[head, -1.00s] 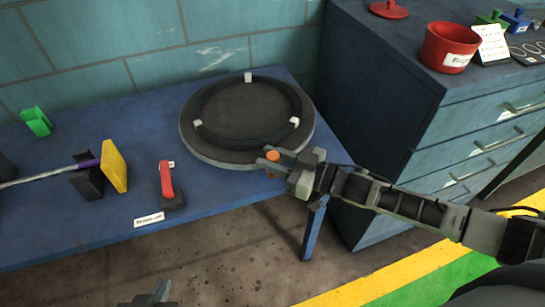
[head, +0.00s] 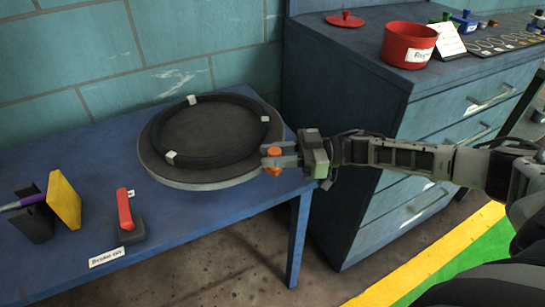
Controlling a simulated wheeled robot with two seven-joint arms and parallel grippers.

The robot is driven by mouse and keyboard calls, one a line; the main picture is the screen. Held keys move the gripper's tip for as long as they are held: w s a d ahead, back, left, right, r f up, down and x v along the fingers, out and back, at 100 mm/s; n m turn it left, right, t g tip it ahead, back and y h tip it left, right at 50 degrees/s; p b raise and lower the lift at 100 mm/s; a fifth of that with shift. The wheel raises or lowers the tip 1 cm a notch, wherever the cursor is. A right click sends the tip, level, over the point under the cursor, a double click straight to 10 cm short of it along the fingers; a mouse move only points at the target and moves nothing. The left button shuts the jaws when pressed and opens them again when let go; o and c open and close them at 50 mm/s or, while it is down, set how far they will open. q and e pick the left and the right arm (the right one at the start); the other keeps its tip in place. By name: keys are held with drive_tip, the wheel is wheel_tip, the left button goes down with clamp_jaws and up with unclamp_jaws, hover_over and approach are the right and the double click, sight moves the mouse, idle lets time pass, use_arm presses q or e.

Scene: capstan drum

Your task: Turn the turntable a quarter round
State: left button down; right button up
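The turntable (head: 155,171) is a round grey disc near the back right of the blue table. A black ring (head: 222,160) with white blocks (head: 193,99) lies on top. An orange knob (head: 273,171) stands at the disc's right edge. My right gripper (head: 275,155) comes in from the right, with its two fingers closed around the knob, orange showing between and below them. The red brake lever (head: 124,209) on a dark base stands at the table's front, beside a white label (head: 106,257) reading "Brake on". My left gripper is not in view.
A yellow block (head: 64,200) on a dark holder with a purple-ended rod stands at the left. A blue drawer cabinet (head: 350,120) stands right of the table, carrying a red pot (head: 408,45). A tiled wall is behind.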

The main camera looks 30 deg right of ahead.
drive_tip(key=o, duration=0.3)
drive_tip(key=shift+o, duration=0.2)
drive_tip(key=b+v, duration=0.2)
drive_tip(key=v, duration=1.4)
drive_tip(key=shift+b, duration=0.35)
